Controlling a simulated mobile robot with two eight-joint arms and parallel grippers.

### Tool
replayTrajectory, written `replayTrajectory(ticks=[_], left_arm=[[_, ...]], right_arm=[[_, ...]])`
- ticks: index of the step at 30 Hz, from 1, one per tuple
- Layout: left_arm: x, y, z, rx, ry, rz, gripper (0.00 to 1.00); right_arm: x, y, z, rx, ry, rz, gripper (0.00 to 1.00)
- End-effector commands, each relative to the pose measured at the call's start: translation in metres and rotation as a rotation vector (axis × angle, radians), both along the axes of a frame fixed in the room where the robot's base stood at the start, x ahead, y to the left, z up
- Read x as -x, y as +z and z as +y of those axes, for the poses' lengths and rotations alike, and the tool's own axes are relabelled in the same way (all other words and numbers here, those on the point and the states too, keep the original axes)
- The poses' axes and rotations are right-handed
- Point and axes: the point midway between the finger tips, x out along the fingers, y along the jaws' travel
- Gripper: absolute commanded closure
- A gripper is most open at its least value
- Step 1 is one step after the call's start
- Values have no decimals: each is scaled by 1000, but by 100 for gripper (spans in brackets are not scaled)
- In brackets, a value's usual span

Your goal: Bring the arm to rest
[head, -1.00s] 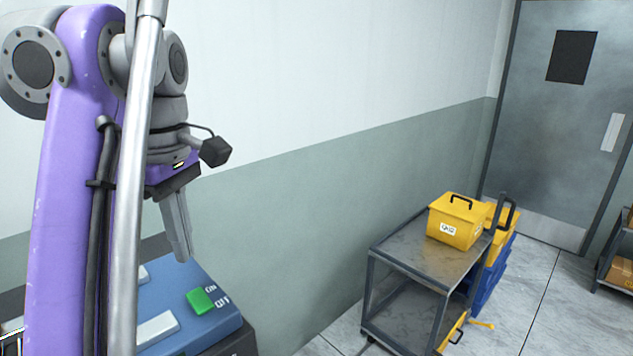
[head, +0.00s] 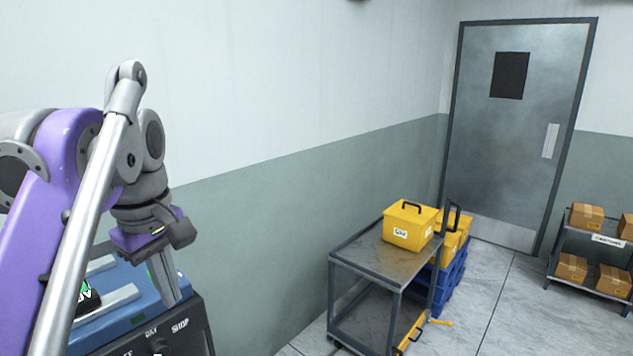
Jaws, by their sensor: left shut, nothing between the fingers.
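My left arm, purple and grey, stands at the left of the head view. Its left gripper (head: 170,298) points down, with its grey fingers together and nothing seen between them. The fingers show in front of the right end of a blue-topped machine (head: 128,316). I cannot tell whether they touch it. The arm's links hide part of the machine's top. My right gripper is not in view.
A grey metal cart (head: 350,251) with a yellow box (head: 410,226) stands right of the machine by the wall. Blue crates (head: 447,280) are behind it. A shelf (head: 590,284) with cardboard boxes stands near the grey door (head: 500,150). Tiled floor lies clear between them.

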Motion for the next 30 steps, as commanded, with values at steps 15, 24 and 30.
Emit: replayTrajectory(ticks=[15, 24, 30], left_arm=[[52, -263, -28, -239, -807, -309, 100], [92, -346, -34, -346, -1017, -381, 100], [93, -348, -34, -351, -1024, -383, 100]], right_arm=[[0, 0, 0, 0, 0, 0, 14], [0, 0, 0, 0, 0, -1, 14], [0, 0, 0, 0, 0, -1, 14]])
